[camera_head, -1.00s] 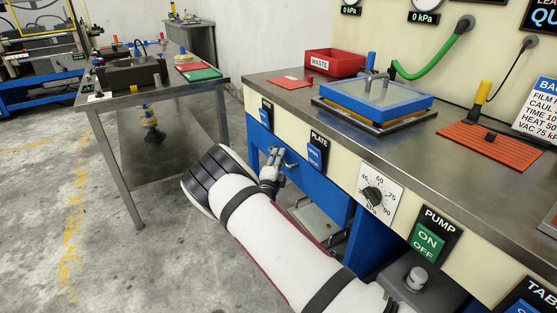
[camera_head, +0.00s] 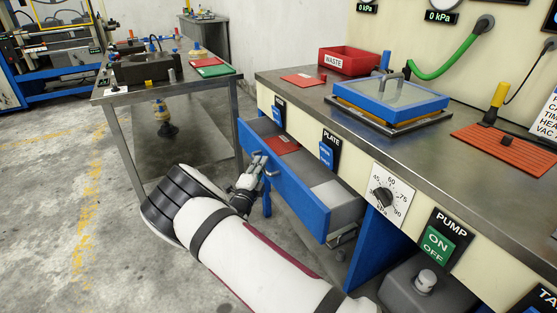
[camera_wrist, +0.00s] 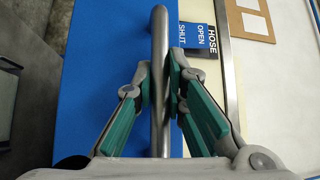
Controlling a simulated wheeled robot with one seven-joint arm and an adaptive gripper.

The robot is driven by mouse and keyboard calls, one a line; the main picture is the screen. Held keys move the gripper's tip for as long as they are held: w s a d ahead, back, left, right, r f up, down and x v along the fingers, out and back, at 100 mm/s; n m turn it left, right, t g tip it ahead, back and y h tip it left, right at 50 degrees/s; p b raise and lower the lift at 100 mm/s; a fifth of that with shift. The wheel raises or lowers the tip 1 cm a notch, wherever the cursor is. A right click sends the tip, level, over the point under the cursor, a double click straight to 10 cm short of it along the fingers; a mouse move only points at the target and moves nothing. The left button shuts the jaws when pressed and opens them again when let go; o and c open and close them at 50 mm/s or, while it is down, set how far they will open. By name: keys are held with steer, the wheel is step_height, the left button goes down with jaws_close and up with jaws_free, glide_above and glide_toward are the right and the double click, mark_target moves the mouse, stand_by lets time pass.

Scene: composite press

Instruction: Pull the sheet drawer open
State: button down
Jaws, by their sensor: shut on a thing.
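The sheet drawer (camera_head: 292,184) has a blue front and stands partly open below the bench top in the head view. Inside it lie a red sheet (camera_head: 284,145) and a pale sheet (camera_head: 327,192). My gripper (camera_head: 258,163) is at the drawer's bar handle, near the left part of the front. In the wrist view the grey handle bar (camera_wrist: 159,60) runs up the picture between the two green-padded fingers of my gripper (camera_wrist: 159,88), in front of the blue drawer face. The fingers are closed on the bar. My wrist hides part of the drawer front.
The bench (camera_head: 300,92) bears a red waste bin (camera_head: 348,61), a blue-framed press (camera_head: 390,97) and a ribbed red mat (camera_head: 505,148). A side table (camera_head: 215,84) stands at the left. Bare floor lies in front of the drawer.

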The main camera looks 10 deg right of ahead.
steer(key=s+a+b, duration=0.1)
steer(key=s+a, duration=0.2)
steer(key=a, duration=0.7)
steer(key=s+a+b, duration=0.1)
steer(key=s+a, duration=0.2)
steer(key=a, duration=0.7)
steer(key=shift+s+f+b, duration=0.15)
steer(key=shift+s+b, duration=0.15)
steer(key=c, duration=1.6)
jaws_free()
steer(key=v, duration=1.2)
steer(key=shift+a, duration=0.1)
